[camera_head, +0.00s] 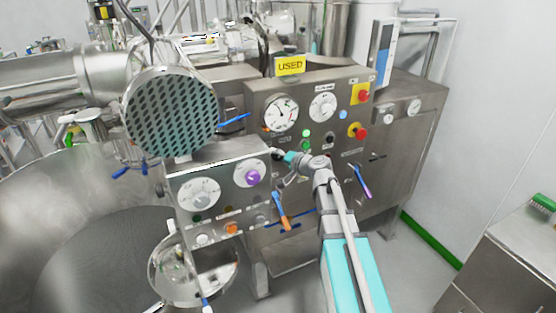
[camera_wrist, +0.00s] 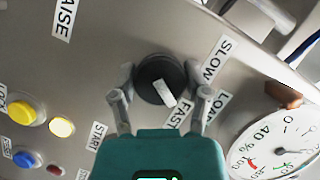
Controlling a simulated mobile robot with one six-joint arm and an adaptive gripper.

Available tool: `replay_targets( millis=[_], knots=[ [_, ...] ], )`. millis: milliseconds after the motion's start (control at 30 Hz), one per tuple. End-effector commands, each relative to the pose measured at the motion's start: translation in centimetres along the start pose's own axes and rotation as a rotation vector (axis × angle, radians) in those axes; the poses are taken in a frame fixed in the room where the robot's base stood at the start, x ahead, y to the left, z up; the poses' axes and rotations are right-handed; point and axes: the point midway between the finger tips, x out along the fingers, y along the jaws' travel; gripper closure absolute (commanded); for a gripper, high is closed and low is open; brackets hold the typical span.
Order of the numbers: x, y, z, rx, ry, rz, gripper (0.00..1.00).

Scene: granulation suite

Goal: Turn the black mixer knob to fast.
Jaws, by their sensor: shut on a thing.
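The round black mixer knob (camera_wrist: 152,72) sits on a grey metal panel in the wrist view. Its white pointer bar slants down and to the right, toward the FAST label (camera_wrist: 176,118). The SLOW label (camera_wrist: 216,59) is up and to the right of the knob. My gripper (camera_wrist: 163,78) has one finger on each side of the knob and is shut on it. In the head view my gripper (camera_head: 288,163) is at the face of the control cabinet, and it hides the knob there.
A white dial gauge (camera_wrist: 277,149) is at the lower right of the wrist view, with yellow buttons (camera_wrist: 25,113) at the left. In the head view, a smaller panel with a purple knob (camera_head: 253,177) and an orange-handled lever (camera_head: 280,208) are close to my arm.

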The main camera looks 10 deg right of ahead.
Motion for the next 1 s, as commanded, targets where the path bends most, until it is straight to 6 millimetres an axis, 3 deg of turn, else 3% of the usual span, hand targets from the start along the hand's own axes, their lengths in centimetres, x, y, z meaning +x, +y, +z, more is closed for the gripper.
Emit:
replay_targets(
  millis=[333, 867, 900, 1000],
  knots=[
    [0.01, 0.11, 0.09, 0.172, -0.002, -0.07, 0.86],
    [-0.02, -0.01, 0.02, 0.204, -0.001, -0.083, 0.86],
    [-0.02, -0.01, 0.02, 0.204, -0.001, -0.083, 0.35],
    [-0.02, -0.01, 0.01, 0.204, -0.001, -0.083, 0.16]
  ],
)
